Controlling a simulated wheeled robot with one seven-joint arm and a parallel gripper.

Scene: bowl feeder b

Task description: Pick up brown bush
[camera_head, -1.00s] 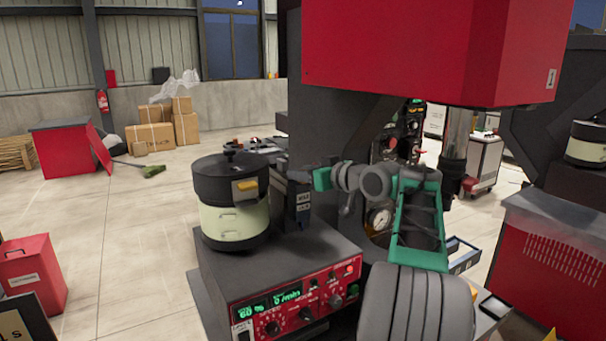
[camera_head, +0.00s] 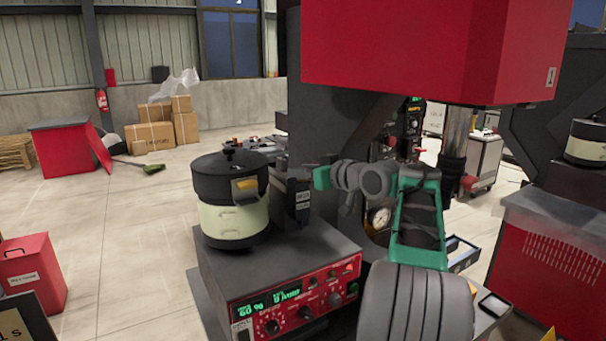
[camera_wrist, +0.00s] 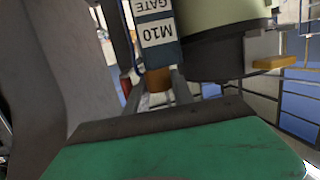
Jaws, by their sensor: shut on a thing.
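In the wrist view, a brown-orange cylindrical piece, the brown bush (camera_wrist: 158,99), shows between the two grey fingers of my gripper (camera_wrist: 157,84). The fingers are shut on it. It is partly hidden by the fingers and by the blue-grey gate block above it. In the head view my gripper is at the end of the grey and green arm, by the gate block (camera_head: 303,204), and the bush cannot be made out there.
The cream and black bowl feeder (camera_head: 233,215) stands on the dark top of the red control unit (camera_head: 290,305), close to my gripper. A large red machine head (camera_head: 430,50) hangs above the arm. Open floor (camera_head: 130,230) lies to the left.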

